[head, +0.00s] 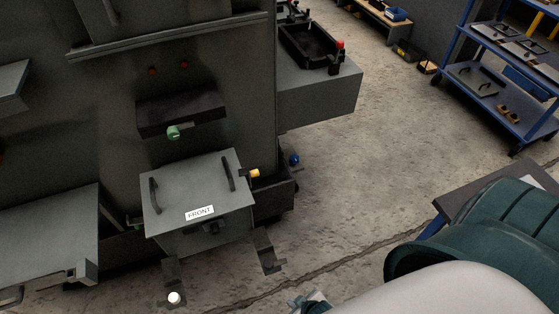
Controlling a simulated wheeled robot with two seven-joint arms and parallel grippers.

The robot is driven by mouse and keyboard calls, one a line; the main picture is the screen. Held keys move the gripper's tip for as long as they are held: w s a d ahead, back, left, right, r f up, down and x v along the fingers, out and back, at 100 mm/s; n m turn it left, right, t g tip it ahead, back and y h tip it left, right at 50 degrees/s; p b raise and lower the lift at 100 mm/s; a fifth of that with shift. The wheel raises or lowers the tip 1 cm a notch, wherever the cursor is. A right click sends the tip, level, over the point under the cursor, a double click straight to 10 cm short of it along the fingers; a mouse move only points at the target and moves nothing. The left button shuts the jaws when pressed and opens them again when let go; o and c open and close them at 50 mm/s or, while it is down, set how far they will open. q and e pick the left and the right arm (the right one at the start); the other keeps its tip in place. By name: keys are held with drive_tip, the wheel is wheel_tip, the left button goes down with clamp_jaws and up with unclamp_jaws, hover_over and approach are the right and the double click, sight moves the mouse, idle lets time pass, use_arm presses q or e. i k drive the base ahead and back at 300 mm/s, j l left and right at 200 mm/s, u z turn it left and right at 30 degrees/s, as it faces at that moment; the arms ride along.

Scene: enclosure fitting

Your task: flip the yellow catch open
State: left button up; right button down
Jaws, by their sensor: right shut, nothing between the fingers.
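The yellow catch (254,173) is a small knob at the right side of a grey box (205,178) with a "FRONT" label and two dark handles. Whether the catch is open or closed is too small to tell. My right gripper (311,301) shows only in part at the bottom edge, below and to the right of the catch and well apart from it. It is shut and empty. Part of it is hidden by my own arm. My left gripper is not in view.
A green knob (173,132) sits above the box, a blue knob (293,160) to its right and a white knob (174,298) below. A grey panel (45,240) stands at left. Blue carts (500,75) stand at upper right. The floor (350,160) between is clear.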

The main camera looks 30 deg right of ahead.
sight(245, 171)
drive_tip(key=l+u, duration=0.1)
drive_tip(key=l, duration=0.6)
drive_tip(key=k+l+u, duration=0.1)
drive_tip(key=l, duration=0.6)
drive_tip(key=k, duration=0.05)
